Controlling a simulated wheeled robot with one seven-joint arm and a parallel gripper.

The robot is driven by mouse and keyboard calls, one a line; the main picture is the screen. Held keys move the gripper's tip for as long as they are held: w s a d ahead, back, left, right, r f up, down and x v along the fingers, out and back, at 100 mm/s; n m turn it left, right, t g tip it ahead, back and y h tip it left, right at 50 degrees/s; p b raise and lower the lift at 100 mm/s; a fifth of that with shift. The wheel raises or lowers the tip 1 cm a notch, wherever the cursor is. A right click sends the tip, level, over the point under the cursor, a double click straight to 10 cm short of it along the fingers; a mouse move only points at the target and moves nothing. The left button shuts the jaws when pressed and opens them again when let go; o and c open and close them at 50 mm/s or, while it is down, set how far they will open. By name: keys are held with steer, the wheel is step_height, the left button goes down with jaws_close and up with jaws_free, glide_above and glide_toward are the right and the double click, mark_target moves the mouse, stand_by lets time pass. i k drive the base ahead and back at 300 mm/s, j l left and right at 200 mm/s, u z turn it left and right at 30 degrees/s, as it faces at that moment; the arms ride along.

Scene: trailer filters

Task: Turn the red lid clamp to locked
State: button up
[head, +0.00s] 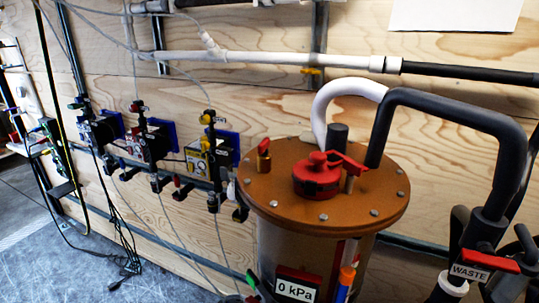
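An orange-brown round lid (282,212) with several bolts around its rim tops a cylindrical vessel (310,247). A red clamp-like fitting (316,178) sits near the middle of the lid, with a red lever (348,162) pointing right toward a short upright post. A smaller brass fitting with a red handle (264,148) stands at the lid's left. I cannot tell from this view alone whether the red clamp is locked. My gripper is not in view.
A white hose (335,92) and a thick black pipe (450,103) rise from the lid. A red valve handle labelled WASTE (487,262) is at lower right. A 0 kPa display (297,288) is on the vessel's front. Valve panels (200,155) line the plywood wall at left; floor (60,275) shows there.

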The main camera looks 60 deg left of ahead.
mark_target(353, 167)
steer(key=u, duration=1.65)
steer(key=i+l+u, duration=0.2)
steer(key=i, duration=0.2)
